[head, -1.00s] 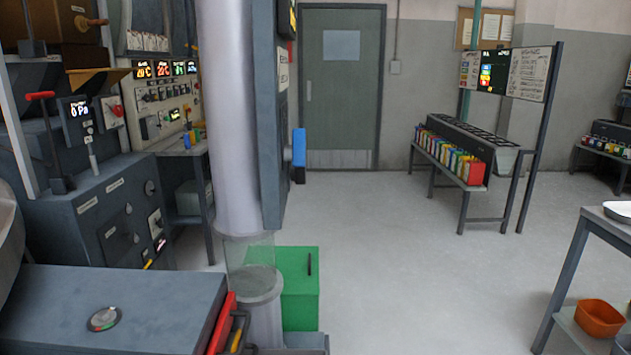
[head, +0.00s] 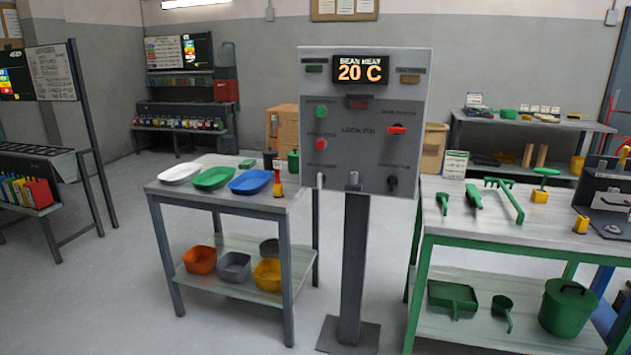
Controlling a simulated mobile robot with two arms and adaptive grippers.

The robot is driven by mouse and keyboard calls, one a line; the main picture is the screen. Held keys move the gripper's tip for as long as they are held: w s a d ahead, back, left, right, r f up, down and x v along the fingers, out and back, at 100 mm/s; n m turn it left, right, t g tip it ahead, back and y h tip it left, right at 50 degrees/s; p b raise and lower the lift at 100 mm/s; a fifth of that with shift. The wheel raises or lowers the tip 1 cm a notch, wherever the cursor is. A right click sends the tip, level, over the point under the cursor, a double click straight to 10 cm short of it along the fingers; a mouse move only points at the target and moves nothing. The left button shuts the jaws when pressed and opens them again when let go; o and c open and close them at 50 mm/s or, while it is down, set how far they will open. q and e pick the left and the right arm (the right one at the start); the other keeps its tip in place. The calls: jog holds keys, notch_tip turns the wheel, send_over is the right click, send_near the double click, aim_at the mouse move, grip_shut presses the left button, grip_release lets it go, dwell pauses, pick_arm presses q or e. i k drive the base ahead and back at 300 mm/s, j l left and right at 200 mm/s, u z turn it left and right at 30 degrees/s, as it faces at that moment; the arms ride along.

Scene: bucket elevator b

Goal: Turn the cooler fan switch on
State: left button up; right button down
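No switch in the head view can be read for certain as the cooler fan switch. A grey control panel (head: 357,125) stands on a post in the middle, with a display (head: 360,69) reading "BEAN HEAT 20 C". It carries a green button (head: 321,111), a red button (head: 321,144), a red switch (head: 397,129), a white lever (head: 320,180) and a dark knob (head: 392,182). The small labels beside them are too blurred to read surely. Neither of my grippers is in view.
A grey table with trays (head: 213,178) stands left of the panel. A green-framed table (head: 480,232) with green tools stands right. The post's base plate (head: 347,335) sits on the floor. Open floor lies at front left (head: 90,300).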

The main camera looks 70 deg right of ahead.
aim_at(392, 180)
jog(key=z, duration=2.8)
